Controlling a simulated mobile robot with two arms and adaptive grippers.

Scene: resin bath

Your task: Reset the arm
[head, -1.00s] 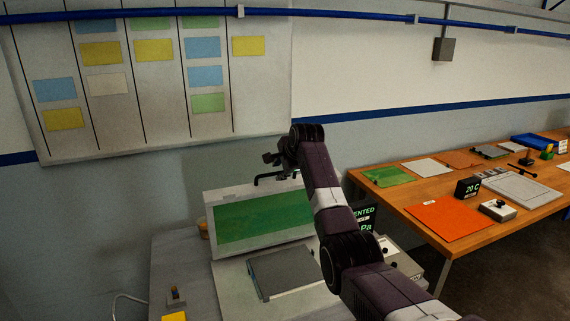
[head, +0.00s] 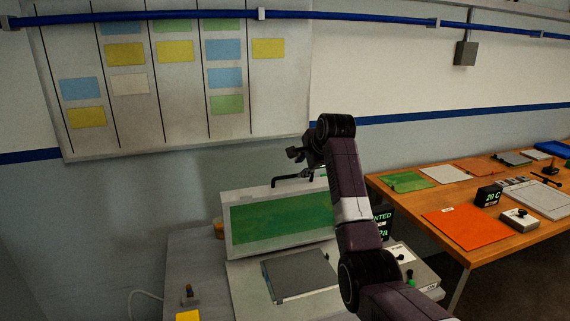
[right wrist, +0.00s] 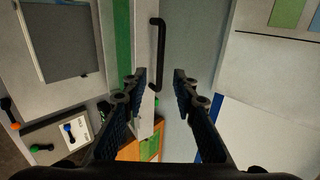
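My right gripper (head: 301,156) is above the black handle (head: 292,181) at the top of a raised lid (head: 226,226) with a green panel (head: 282,219). In the right wrist view the right gripper (right wrist: 160,82) is open, its two fingers apart with nothing held between them. The handle (right wrist: 161,50) shows there beyond the fingertips, in line with the gap, and looks apart from them. My left arm and gripper are not in view.
Below the lid, a grey plate (head: 300,274) lies in the machine. A control box (head: 412,268) and a display (head: 382,222) stand to its right, partly behind my arm. A wooden table (head: 400,203) with sheets and devices stands right. The wall chart (head: 283,100) hangs behind.

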